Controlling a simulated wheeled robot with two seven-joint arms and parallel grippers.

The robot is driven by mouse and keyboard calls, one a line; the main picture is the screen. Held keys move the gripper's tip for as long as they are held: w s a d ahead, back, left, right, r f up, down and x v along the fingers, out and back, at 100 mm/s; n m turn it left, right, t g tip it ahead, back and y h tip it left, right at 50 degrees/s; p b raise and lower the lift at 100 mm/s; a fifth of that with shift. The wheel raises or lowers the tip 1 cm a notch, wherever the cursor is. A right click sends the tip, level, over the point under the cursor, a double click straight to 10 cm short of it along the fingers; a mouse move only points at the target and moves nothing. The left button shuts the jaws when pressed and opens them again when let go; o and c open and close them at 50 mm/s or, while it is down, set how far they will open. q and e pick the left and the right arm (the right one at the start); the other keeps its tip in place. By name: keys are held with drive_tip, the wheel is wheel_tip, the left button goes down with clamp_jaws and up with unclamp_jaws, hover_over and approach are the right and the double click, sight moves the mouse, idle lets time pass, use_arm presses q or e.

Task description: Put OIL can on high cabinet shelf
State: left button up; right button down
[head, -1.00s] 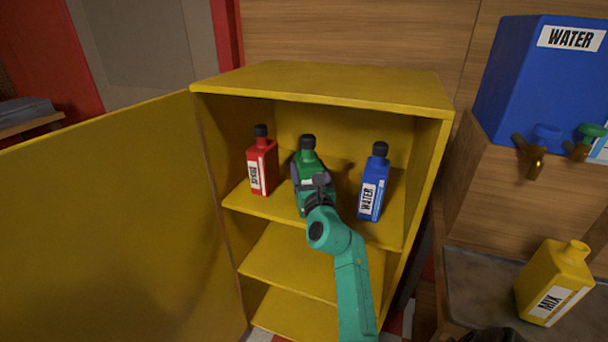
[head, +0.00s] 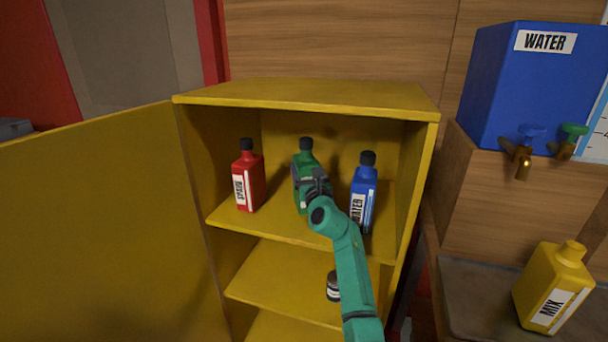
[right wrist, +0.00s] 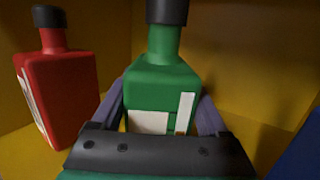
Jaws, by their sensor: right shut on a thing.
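The green can (head: 302,172) with a black cap is upright at the top shelf (head: 275,226) of the yellow cabinet, between a red can and a blue can. Its label is mostly hidden, so I cannot read it. My right gripper (head: 312,182) is in front of it. In the right wrist view the two fingers are on both sides of the green can (right wrist: 162,85), shut on it. I cannot tell whether its base touches the shelf. My left gripper is not in view.
A red can (head: 248,177) stands left of the green one, and a blue WATER can (head: 364,190) stands close on the right. The open cabinet door (head: 95,230) fills the left. A small dark jar (head: 333,286) is on the shelf below. A yellow MIX can (head: 553,288) stands at right.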

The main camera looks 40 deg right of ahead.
drive_tip(key=shift+r, duration=0.2)
drive_tip(key=shift+s+p, duration=0.1)
drive_tip(key=shift+p, duration=0.3)
drive_tip(key=shift+f+b, duration=0.4)
drive_tip(key=shift+f, duration=0.15)
idle(0.4)
unclamp_jaws()
drive_tip(key=shift+a, duration=0.1)
drive_tip(key=shift+f, duration=0.15)
